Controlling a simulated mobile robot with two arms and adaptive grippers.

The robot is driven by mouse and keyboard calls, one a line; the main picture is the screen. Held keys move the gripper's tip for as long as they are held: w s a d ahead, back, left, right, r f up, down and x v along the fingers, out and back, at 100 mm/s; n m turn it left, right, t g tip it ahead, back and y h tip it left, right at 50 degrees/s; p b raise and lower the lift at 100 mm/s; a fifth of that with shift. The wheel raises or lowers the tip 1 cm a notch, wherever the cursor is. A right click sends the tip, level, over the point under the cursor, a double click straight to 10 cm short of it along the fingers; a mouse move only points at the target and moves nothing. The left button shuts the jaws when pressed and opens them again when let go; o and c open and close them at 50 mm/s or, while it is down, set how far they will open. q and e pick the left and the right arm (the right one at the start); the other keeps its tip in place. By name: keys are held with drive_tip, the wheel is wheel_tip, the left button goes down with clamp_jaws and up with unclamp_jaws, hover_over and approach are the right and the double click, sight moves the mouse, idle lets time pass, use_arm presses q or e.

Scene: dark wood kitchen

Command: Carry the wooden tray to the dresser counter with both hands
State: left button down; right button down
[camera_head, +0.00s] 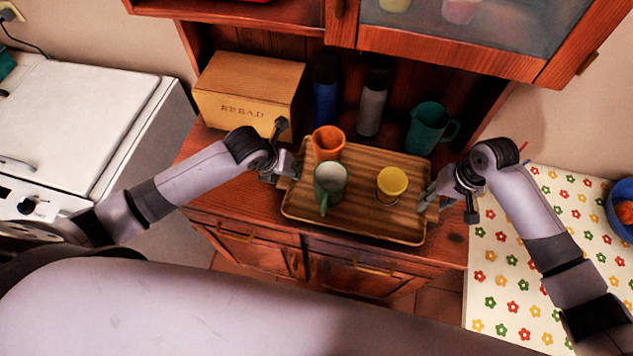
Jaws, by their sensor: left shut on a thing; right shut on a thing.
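The wooden tray (360,218) is at the dresser counter (203,180), over its front part. I cannot tell whether it rests on the counter or is held just above it. An orange cup (328,142), a green mug (330,183) and a yellow cup (392,185) stand upright on the tray. My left gripper (290,170) is shut on the tray's left edge. My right gripper (428,197) is shut on the tray's right edge. The fingertips are partly hidden at the tray's rim.
Behind the tray stand a bread box (249,90), a blue bottle (326,100), a grey bottle (372,105) and a teal jug (428,128). A white stove (85,125) is at left. A flowered tabletop (545,230) with a blue bowl (618,222) is at right.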

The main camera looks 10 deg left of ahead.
use_arm(q)
drive_tip(key=shift+d+f, duration=0.2)
drive_tip(key=shift+f, duration=0.1)
use_arm(e)
drive_tip(key=shift+a+f, duration=0.2)
drive_tip(key=shift+f, duration=0.1)
use_arm(q)
drive_tip(key=c, duration=1.5)
unclamp_jaws()
drive_tip(key=shift+s, duration=0.1)
drive_tip(key=shift+c, duration=0.2)
use_arm(e)
drive_tip(key=c, duration=1.5)
unclamp_jaws()
drive_tip(key=shift+c, duration=0.2)
use_arm(q)
drive_tip(key=shift+o, duration=1.3)
drive_tip(key=shift+a, duration=0.15)
use_arm(e)
drive_tip(key=shift+o, duration=1.3)
drive_tip(key=shift+d, duration=0.15)
use_arm(q)
drive_tip(key=shift+r, duration=0.1)
